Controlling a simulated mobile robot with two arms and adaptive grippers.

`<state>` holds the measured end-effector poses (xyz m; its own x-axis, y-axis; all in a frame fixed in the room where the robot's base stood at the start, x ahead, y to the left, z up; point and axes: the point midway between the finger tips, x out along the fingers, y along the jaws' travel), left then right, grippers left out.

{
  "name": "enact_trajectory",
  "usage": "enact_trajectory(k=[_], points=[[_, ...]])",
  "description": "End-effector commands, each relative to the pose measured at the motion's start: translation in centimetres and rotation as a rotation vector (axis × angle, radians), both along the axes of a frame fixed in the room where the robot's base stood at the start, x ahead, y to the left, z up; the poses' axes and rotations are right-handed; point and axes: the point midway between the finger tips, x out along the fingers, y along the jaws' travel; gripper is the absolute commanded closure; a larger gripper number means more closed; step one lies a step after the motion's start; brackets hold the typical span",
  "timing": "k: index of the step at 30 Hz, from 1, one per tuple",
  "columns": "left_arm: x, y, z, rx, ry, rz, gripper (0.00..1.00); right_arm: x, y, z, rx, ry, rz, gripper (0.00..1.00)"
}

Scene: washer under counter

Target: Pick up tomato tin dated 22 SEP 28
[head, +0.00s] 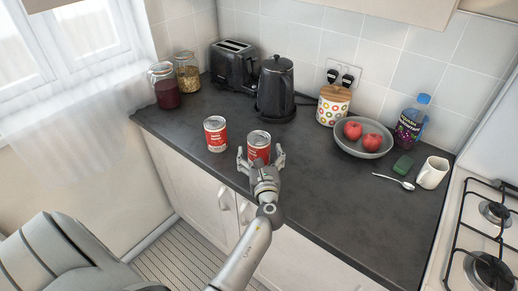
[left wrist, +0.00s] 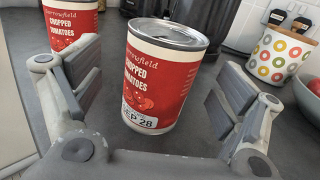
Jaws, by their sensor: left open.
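Two red and white tomato tins stand upright on the dark counter. The nearer tin (head: 259,146) is between the open fingers of my left gripper (head: 261,158) in the head view. In the left wrist view this tin (left wrist: 160,75) reads "CHOPPED TOMATOES", with a white date label ending in "EP 28"; the start of the date is not clear. The fingers of my left gripper (left wrist: 157,95) stand apart on either side of it, with gaps. The other tin (head: 215,134) stands to the left and farther back; it also shows in the left wrist view (left wrist: 70,24), its date not visible. My right gripper is not in view.
A kettle (head: 275,88) and toaster (head: 234,65) stand behind the tins. Jars (head: 166,86) are at the back left. A fruit bowl (head: 364,150), patterned canister (head: 333,106), bottle (head: 411,122) and mug (head: 433,173) are to the right. The counter (head: 330,200) is clear right of my gripper.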

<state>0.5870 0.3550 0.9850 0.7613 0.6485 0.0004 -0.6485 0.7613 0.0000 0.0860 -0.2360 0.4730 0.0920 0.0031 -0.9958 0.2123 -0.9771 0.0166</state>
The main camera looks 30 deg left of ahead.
Motion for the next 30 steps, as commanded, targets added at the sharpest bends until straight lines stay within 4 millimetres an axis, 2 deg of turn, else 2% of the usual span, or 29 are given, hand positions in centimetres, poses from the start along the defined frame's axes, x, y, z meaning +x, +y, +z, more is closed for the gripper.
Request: enact_trajectory(k=[7,18,30], points=[[2.5,1.8,0.3,0.003,0.0,0.0,0.09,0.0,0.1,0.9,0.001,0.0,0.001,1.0],[3.0,2.3,0.1,0.001,-0.001,0.001,0.11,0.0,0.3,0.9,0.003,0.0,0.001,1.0],[3.0,2.3,0.1,0.001,-0.001,0.001,0.62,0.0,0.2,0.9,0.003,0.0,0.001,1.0]])
